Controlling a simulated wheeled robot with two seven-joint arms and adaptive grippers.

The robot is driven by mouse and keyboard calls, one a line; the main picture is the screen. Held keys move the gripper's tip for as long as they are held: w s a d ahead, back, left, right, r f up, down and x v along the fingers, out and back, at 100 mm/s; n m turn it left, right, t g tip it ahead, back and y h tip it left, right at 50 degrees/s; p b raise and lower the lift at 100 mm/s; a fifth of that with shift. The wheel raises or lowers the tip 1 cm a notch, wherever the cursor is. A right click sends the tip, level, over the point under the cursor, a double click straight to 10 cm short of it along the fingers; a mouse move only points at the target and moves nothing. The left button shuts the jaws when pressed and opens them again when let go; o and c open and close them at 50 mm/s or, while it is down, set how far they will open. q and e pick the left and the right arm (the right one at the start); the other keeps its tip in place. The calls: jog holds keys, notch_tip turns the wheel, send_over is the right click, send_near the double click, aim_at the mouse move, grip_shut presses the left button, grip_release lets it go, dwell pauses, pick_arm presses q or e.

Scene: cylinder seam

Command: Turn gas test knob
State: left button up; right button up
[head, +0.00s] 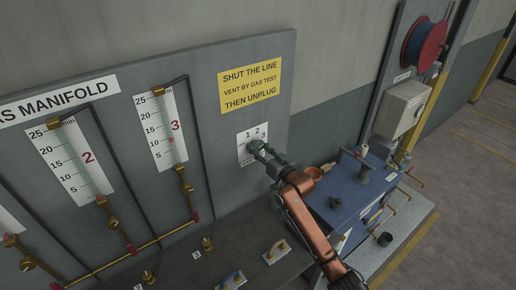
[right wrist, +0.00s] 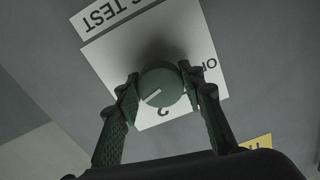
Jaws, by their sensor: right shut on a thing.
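The gas test knob (right wrist: 160,87) is a round dark green knob with a pale pointer line, on a white dial plate (right wrist: 195,38) on the grey panel. In the right wrist view it sits between the two fingers of my right gripper (right wrist: 161,92), which is shut on it. The plate's "GAS TEST" label (right wrist: 107,12) shows upside down there. In the head view the dial plate (head: 252,134) shows "1" and "2" along its top, and my right gripper (head: 258,148) reaches it and hides the knob. My left gripper is not in view.
A yellow sign (head: 250,85) hangs above the dial. Gauges with brass valves and a brass pipe (head: 150,243) stand to the left. A blue bench (head: 350,190) with fittings stands right of my arm. Small plugs and blue-handled items (head: 277,250) lie on the grey worktop below.

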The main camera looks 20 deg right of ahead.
jog(key=shift+c, duration=0.6)
jog(key=shift+n, duration=0.3)
jog(key=n, duration=0.4)
jog(key=shift+d, duration=0.1)
jog(key=n+p, duration=0.1)
jog(key=n, duration=0.4)
jog(key=o, duration=1.2)
jog(key=shift+c, duration=0.2)
